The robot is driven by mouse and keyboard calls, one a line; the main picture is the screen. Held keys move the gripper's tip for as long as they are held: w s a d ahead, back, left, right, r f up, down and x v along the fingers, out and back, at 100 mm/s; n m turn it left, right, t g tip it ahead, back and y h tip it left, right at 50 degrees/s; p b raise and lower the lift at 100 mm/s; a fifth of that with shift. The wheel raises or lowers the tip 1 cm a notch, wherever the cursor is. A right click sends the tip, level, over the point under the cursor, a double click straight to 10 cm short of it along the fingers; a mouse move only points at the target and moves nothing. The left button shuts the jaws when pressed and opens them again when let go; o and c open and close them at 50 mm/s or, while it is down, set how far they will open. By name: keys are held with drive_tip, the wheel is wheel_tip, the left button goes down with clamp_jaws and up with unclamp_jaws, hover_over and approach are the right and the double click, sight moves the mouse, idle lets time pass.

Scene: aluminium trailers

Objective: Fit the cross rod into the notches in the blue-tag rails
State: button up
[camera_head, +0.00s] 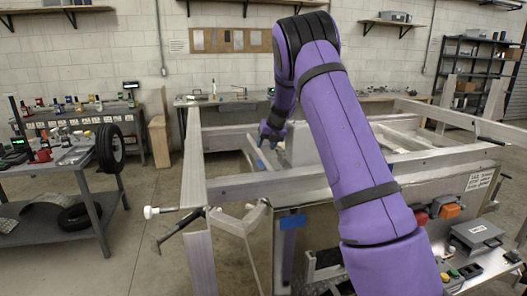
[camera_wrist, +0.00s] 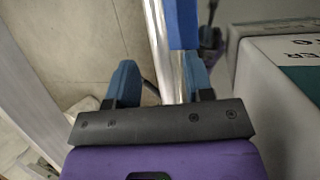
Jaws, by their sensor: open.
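My gripper (camera_head: 270,134) is low over the trailer frame in the head view, partly behind my purple arm. In the wrist view its two blue fingers (camera_wrist: 160,68) are open. A shiny metal bar (camera_wrist: 170,76) passes between them, nearer the right finger; I cannot tell whether it is the cross rod or a rail. A blue strip (camera_wrist: 182,22) lies along the bar's far part. In the head view a blue tag (camera_head: 260,165) shows on a rail below my gripper, and another blue tag (camera_head: 292,221) is on the near front of the frame. The notches are not clear.
The aluminium trailer frame (camera_head: 262,184) surrounds my arm, with upright posts and crossbars. A cart with a tyre (camera_head: 110,148) stands at left. A grey box (camera_head: 475,236) is at near right. Open floor lies at front left. A pale block (camera_wrist: 285,80) stands right of my fingers.

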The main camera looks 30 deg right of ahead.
drive_tip(key=a+v, duration=0.1)
drive_tip(key=v, duration=0.7)
drive_tip(key=s+a+r+n+y, duration=0.1)
drive_tip(key=s+a+r+n, duration=0.55)
drive_tip(key=s+n, duration=0.4)
drive_tip(key=s+a+r+n, duration=0.65)
drive_tip(key=s+n, duration=0.25)
drive_tip(key=s, duration=0.3)
drive_tip(key=s+a+f+n+h, duration=0.1)
drive_tip(key=s+a+n, duration=0.3)
drive_tip(key=s+n, duration=0.6)
drive_tip(key=s+a+f+n+h, duration=0.1)
drive_tip(key=s+a+f+n, duration=0.2)
drive_tip(key=s+n, duration=0.7)
drive_tip(key=s+a, duration=0.1)
drive_tip(key=s, duration=0.3)
drive_tip(key=shift+s+f, duration=0.15)
drive_tip(key=shift+a, duration=0.1)
drive_tip(key=shift+c, duration=0.4)
